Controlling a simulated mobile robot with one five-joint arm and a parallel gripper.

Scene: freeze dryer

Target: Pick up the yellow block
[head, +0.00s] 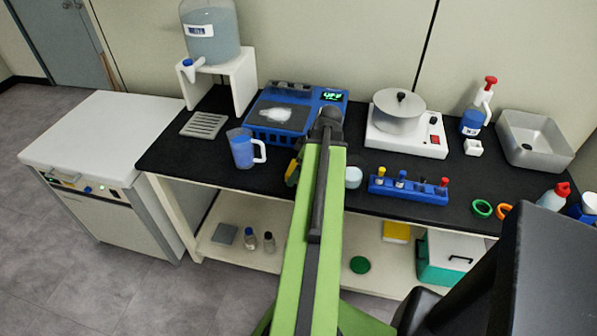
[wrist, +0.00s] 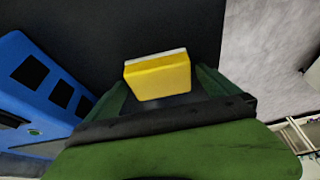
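The yellow block (wrist: 160,80) has a pale strip along its far edge. In the wrist view it sits between the two green fingers of my gripper (wrist: 162,85), close in front of the dark palm. The fingers lie along its left and right sides and appear closed on it; the contact at the right side is hard to make out. In the head view my gripper (head: 294,170) is mostly hidden behind my green arm, by the bench's front edge. A bit of yellow shows there, left of the arm.
The black bench (head: 205,160) carries a blue pitcher (head: 241,149), a blue balance-like device (head: 265,130), a white hot plate with a pot (head: 398,115) and a blue tube rack (head: 407,190). Another yellow item (head: 396,232) lies on the lower shelf. A white cabinet (head: 95,130) stands left.

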